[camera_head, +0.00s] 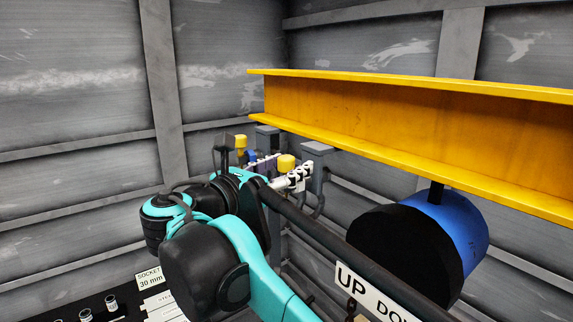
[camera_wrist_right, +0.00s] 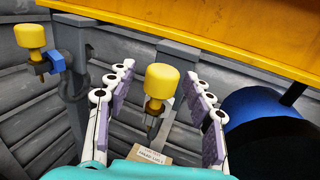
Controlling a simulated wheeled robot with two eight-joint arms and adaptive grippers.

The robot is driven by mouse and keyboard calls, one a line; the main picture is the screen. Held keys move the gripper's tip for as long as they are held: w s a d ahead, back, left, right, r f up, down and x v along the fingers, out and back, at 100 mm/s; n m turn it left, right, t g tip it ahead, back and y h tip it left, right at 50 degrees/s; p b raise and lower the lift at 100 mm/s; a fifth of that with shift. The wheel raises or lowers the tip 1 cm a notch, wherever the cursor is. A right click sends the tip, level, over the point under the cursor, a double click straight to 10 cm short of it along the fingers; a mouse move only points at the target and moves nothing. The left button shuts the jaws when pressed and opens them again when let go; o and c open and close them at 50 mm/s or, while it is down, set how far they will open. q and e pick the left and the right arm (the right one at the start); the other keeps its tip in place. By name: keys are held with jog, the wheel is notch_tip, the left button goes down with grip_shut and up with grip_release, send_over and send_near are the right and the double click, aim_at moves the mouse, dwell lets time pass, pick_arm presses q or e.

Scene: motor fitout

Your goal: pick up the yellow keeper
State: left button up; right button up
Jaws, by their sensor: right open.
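A yellow keeper, a short rounded yellow cylinder on a dark stem, stands between my right gripper's fingers in the right wrist view (camera_wrist_right: 162,80). It also shows in the head view (camera_head: 286,162). My right gripper (camera_wrist_right: 161,73) is open, its purple-padded white fingers on either side of the keeper with visible gaps. In the head view the gripper (camera_head: 279,171) is partly hidden by my arm. A second, similar yellow piece (camera_wrist_right: 30,36) sits on a blue and dark bracket at the left of the wrist view, also in the head view (camera_head: 241,141). My left gripper is not in view.
A yellow I-beam (camera_head: 400,120) runs above and behind the gripper. A blue and black drum (camera_head: 440,240) hangs under it at right. A grey post (camera_wrist_right: 180,60) stands close behind the keeper. A dark bar with an "UP DOWN" sign (camera_head: 370,292) crosses the front.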

jog(key=shift+c, duration=0.3)
jog(key=c, duration=1.1)
jog(key=shift+r, duration=0.1)
